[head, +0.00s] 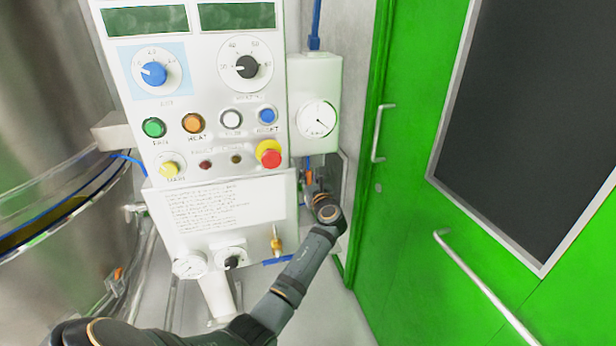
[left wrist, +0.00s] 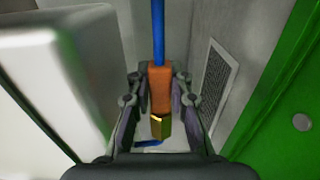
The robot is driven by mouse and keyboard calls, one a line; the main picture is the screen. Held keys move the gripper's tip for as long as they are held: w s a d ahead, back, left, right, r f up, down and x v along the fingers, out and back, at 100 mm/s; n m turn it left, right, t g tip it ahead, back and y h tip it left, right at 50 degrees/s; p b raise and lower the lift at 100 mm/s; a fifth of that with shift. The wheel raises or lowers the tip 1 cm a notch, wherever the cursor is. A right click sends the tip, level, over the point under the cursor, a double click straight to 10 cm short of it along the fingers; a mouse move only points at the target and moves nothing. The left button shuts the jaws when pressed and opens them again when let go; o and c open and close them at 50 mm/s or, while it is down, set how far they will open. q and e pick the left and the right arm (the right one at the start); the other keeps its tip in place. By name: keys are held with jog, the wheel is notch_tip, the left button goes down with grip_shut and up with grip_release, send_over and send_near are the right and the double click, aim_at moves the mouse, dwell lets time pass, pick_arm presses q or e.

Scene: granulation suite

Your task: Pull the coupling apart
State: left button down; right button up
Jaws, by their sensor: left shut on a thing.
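The coupling shows in the left wrist view as an orange body (left wrist: 160,88) with a brass piece (left wrist: 161,126) at its lower end. A blue hose (left wrist: 158,35) runs into its top. My left gripper (left wrist: 159,100) has a finger on each side of the orange body and is shut on it. In the head view, my left gripper (head: 309,184) is below the gauge box, and a bit of orange (head: 308,175) shows there, mostly hidden by the gripper. The orange and brass parts touch; I cannot tell whether they are locked. My right gripper is not in view.
A white control panel (head: 225,95) with knobs and buttons stands left of my gripper. A white gauge box (head: 315,80) is above it. A green door (head: 400,190) with handles is close on the right. A steel vessel (head: 50,100) fills the far left.

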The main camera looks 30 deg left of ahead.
aim_at(308, 170)
pick_arm(q)
notch_tip(308, 170, up, 5)
jog(key=p, duration=0.5)
jog(key=shift+f, duration=0.15)
jog(key=c, duration=1.5)
grip_release()
jog(key=shift+d+f, duration=0.1)
jog(key=v, duration=1.2)
jog(key=shift+s, duration=0.1)
